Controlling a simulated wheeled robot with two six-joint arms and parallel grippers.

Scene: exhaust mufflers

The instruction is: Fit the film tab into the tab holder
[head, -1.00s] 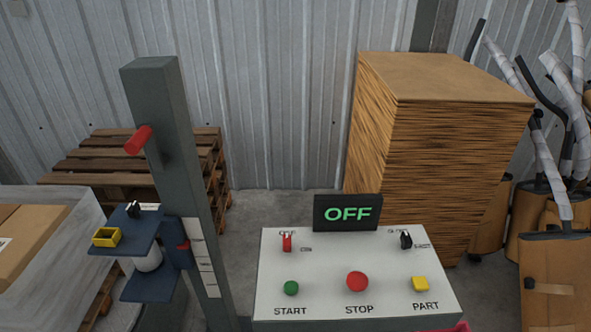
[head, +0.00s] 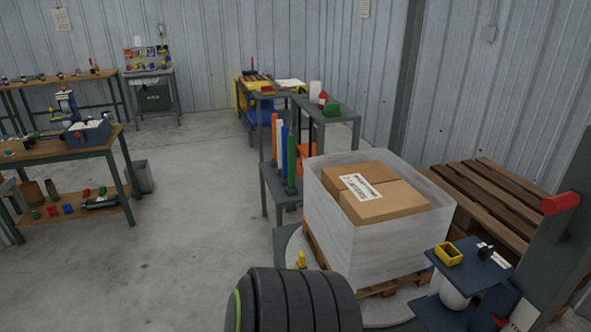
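A small yellow open-topped box (head: 447,254) sits on the blue shelf (head: 470,268) of the wrapping machine's carriage, at the lower right of the head view. A small black clip-like part (head: 485,249) and a white label or tab (head: 500,259) are beside it. I cannot tell for certain which part is the film tab or the tab holder. A white film roll (head: 453,293) shows partly under the shelf. Neither of my grippers is in view.
A film-wrapped pallet load (head: 345,240) with cardboard boxes stands on a round turntable (head: 290,240), left of the machine's post (head: 560,240). A yellow part (head: 301,260) is near its edge. Workbenches (head: 60,150) stand at the left. The floor (head: 190,220) between is clear.

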